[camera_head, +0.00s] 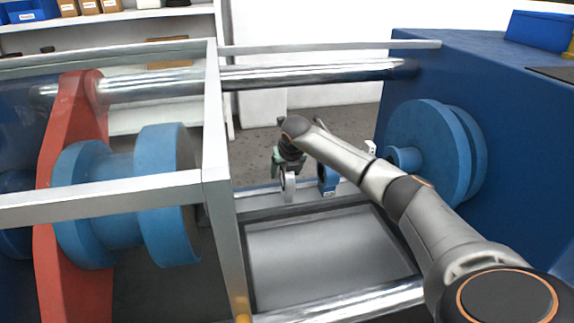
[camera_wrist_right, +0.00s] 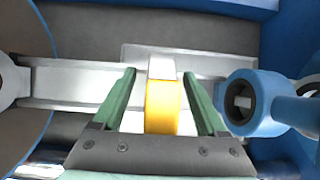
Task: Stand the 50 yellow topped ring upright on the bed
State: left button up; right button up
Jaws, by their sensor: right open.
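In the right wrist view the yellow-topped ring (camera_wrist_right: 162,108) shows edge-on as a yellow band with a pale block at its far end. My right gripper (camera_wrist_right: 160,78) is open, with one green finger on each side of the band and visible gaps to it. In the head view the right gripper (camera_head: 286,166) points down just above a pale grey ring (camera_head: 288,188), which appears upright on the bed (camera_head: 325,255). Its yellow top is hidden there. I cannot tell any number on it. My left gripper is not in view.
A blue flange (camera_head: 435,150) on the blue housing is at right. A grey frame post (camera_head: 220,200) and blue spool (camera_head: 165,190) are at left.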

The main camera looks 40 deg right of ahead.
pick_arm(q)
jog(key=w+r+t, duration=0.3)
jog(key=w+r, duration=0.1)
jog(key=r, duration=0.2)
pick_arm(e)
jog(key=p+v, duration=0.1)
jog(key=v, duration=0.5)
jog(key=shift+s+r, duration=0.1)
jog(key=shift+r, duration=0.3)
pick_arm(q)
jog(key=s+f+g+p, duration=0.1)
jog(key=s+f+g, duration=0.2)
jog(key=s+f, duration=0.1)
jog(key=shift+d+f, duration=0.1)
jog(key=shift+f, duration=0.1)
pick_arm(e)
jog(key=v, duration=0.5)
jog(key=shift+s+a+r, duration=0.15)
jog(key=shift+s+r, duration=0.05)
jog(key=shift+r, duration=0.15)
